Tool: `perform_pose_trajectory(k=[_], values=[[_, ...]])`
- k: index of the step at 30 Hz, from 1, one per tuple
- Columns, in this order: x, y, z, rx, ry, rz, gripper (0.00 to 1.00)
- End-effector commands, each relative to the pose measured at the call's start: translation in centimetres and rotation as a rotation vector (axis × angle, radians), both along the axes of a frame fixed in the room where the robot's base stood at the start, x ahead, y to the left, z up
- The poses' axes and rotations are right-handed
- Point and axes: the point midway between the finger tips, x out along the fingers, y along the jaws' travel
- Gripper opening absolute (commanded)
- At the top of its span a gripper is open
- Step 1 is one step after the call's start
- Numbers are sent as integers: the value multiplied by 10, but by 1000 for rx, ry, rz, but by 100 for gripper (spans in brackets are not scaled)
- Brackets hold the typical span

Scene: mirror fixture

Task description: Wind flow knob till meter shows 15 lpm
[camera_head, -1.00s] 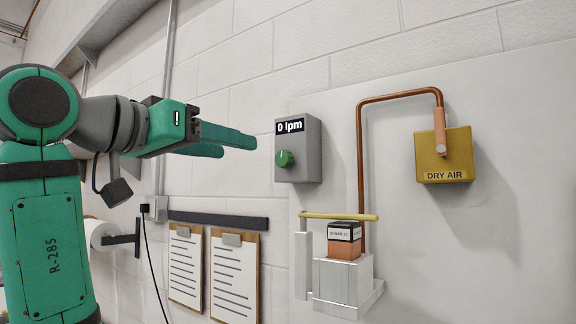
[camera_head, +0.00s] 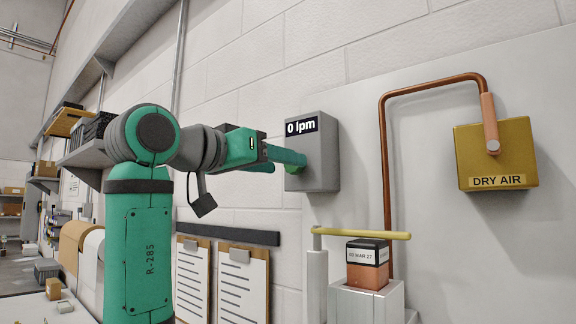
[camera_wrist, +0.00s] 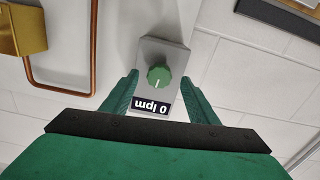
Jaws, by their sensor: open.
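The grey meter box (camera_head: 318,178) is on the wall panel, and its display (camera_head: 302,127) reads 0 lpm. The green flow knob (camera_wrist: 159,77) shows whole in the wrist view, with a pale mark on its face; the display is upside down there (camera_wrist: 152,106). In the head view the fingers partly hide the knob (camera_head: 291,168). My gripper (camera_wrist: 160,90) is open, one finger to each side of the box in the wrist view, with the knob between them but farther off. No contact with the knob shows.
A copper pipe (camera_head: 384,150) runs to the yellow DRY AIR box (camera_head: 497,150). Below stands a white fixture with a yellow bar (camera_head: 360,233) and a dark-topped block (camera_head: 367,262). Clipboards (camera_head: 242,285) hang below my arm.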

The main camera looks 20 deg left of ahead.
Motion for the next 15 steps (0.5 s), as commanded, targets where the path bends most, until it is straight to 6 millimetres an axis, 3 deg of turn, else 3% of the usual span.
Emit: perform_pose_trajectory(k=[6,15], values=[[23,-9,0,-1,1,-2,54],[28,-11,0,0,0,-2,54]])
